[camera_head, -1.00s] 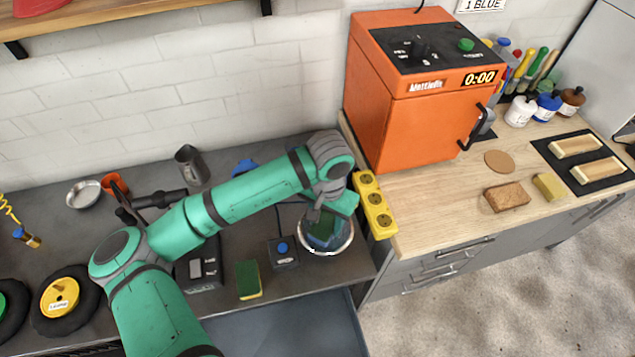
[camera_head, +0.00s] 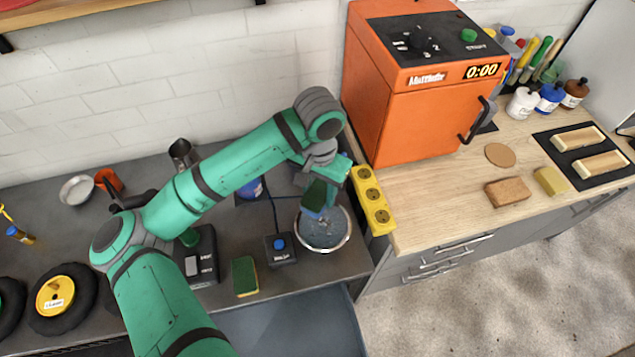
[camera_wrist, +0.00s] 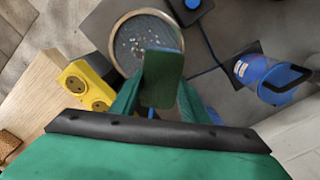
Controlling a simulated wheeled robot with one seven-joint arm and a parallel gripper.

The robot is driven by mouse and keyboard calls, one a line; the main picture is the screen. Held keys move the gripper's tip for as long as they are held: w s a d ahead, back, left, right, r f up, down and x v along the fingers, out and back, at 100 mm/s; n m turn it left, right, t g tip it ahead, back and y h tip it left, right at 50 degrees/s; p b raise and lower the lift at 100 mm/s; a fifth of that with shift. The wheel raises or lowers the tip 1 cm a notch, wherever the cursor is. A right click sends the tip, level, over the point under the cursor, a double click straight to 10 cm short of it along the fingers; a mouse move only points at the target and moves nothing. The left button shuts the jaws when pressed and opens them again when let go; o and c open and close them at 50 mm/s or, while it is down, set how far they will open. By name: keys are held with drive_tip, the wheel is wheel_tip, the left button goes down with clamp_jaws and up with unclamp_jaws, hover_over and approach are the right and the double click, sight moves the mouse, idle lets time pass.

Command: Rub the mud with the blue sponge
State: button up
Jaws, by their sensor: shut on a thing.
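My gripper (camera_head: 325,188) is shut on the blue sponge (camera_head: 313,199), which has a green face and a blue body. The sponge is held above a round metal bowl (camera_head: 347,238) with bluish, speckled liquid in it. In the wrist view the sponge's green face (camera_wrist: 162,75) lies between the teal fingers and overlaps the lower part of the bowl. A second sponge (camera_head: 245,277), green and yellow, lies on the dark bench left of the bowl. I cannot make out any patch that is clearly mud.
A yellow socket block (camera_head: 373,200) stands right of the bowl, beside an orange oven (camera_head: 415,110). A black box with a blue button (camera_head: 280,249) sits left of the bowl. The wooden counter holds a brown block (camera_head: 507,192) and a round brown disc (camera_head: 499,155).

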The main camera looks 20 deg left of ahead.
drive_tip(key=shift+d+r, duration=0.1)
drive_tip(key=shift+r, duration=1.55)
